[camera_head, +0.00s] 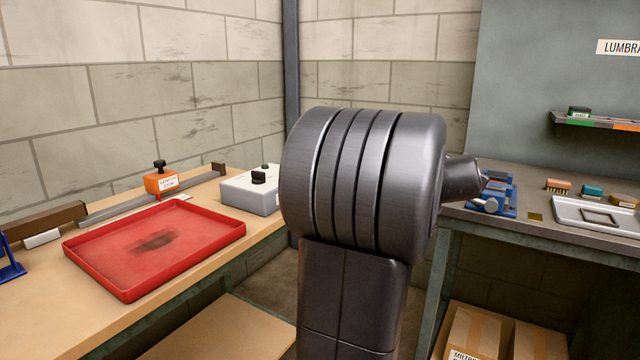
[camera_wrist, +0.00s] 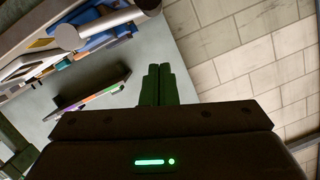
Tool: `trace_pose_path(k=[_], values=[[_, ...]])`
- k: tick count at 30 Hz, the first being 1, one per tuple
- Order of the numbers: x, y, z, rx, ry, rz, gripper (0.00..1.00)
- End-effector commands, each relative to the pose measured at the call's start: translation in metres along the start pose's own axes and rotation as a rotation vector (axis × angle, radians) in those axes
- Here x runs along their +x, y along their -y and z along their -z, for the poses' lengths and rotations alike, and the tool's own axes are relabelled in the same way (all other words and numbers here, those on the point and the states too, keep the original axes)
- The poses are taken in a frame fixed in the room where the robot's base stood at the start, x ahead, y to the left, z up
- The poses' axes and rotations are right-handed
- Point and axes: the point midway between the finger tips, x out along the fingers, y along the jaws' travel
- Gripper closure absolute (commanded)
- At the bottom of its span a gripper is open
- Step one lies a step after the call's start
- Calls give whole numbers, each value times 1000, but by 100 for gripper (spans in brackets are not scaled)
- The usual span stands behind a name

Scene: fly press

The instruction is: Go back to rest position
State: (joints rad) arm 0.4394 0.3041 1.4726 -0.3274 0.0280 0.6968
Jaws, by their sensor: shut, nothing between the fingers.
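My gripper (camera_wrist: 157,84) shows in the wrist view, its two dark green fingers pressed together with nothing between them. It points at a bare block wall and a grey-green panel. A green light bar glows on its body. In the head view my own arm, a large dark grey rounded joint, fills the middle, and my gripper is hidden behind it. No object is in contact with my gripper in the wrist view.
At left, a wooden bench holds a red tray (camera_head: 190,227), an orange block (camera_head: 160,183) and a grey control box (camera_head: 248,197). At right, a metal table has a blue fixture (camera_head: 500,192) and a white tray (camera_head: 592,228). Cardboard boxes (camera_head: 478,335) stand beneath it. A shelf (camera_head: 590,123) hangs above.

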Motion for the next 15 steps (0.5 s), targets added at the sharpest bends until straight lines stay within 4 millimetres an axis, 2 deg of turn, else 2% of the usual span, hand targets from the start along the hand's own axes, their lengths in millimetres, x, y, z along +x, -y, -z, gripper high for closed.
trace_pose_path(k=[1, 15], values=[[-1, 1, 5, 9, 2, 1, 100], [-2, -2, 5, 68, -1, 17, 100]])
